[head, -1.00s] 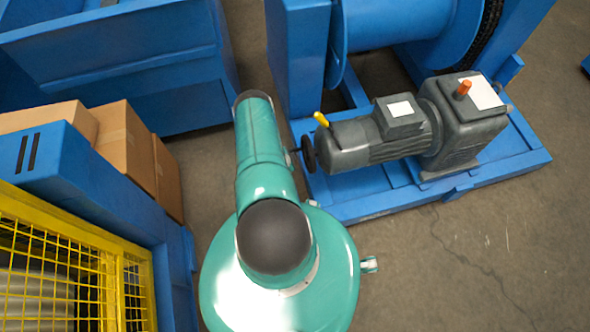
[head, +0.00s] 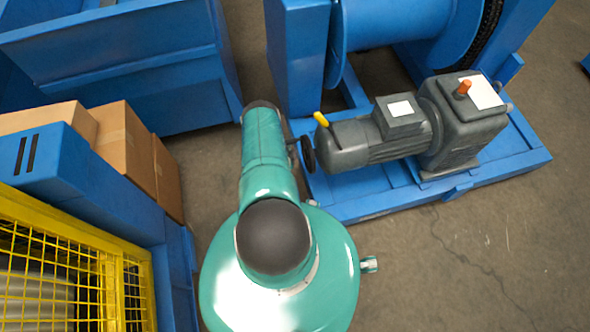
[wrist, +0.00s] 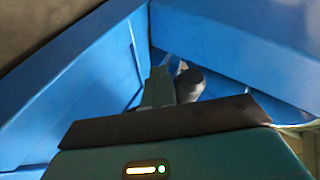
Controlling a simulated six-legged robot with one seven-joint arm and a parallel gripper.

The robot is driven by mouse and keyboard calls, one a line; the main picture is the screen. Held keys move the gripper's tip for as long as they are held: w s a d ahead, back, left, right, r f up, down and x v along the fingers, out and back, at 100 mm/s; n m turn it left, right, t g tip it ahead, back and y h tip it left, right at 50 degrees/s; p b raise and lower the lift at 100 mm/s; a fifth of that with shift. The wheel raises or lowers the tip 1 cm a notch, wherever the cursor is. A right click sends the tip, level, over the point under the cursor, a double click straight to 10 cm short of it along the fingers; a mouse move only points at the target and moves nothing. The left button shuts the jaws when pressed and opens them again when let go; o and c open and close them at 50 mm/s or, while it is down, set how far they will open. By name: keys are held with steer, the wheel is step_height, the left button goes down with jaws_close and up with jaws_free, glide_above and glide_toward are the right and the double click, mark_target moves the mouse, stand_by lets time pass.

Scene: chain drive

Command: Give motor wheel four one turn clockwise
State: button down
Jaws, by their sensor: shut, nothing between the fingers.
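A small dark handwheel (head: 308,154) sits on the left end of the grey motor (head: 365,142) in the head view. No number on it can be read. A thin knob or handle (head: 292,141) sticks out from its left side, close to my teal arm. My gripper is hidden behind the arm in the head view. In the wrist view my gripper (wrist: 160,86) shows as a teal finger beyond the dark palm edge, shut with nothing held. A dark grey rounded part (wrist: 190,84) is just right of it; I cannot tell whether they touch.
The motor and gearbox (head: 470,125) stand on a blue frame (head: 375,208), with a blue drum (head: 395,22) behind. A yellow lever (head: 320,119) rises at the motor's left end. Blue bins, cardboard boxes (head: 125,140) and a yellow cage (head: 70,260) stand left. Floor at right is open.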

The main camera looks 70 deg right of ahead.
mark_target(287, 141)
steer(key=shift+w+d+r+m+t+h, duration=0.1)
steer(key=shift+d+r+m+t+h, duration=0.05)
steer(key=shift+r+h, duration=0.4)
steer(key=shift+w+d+r+m+t+h, duration=0.1)
steer(key=shift+d+r+m+t+h, duration=0.05)
steer(key=shift+r+h, duration=0.35)
steer(key=shift+r+m+t+h, duration=0.3)
steer(key=shift+r+m+h, duration=0.2)
steer(key=shift+r+h, duration=0.5)
steer(key=shift+f+h, duration=0.15)
steer(key=shift+h, duration=0.1)
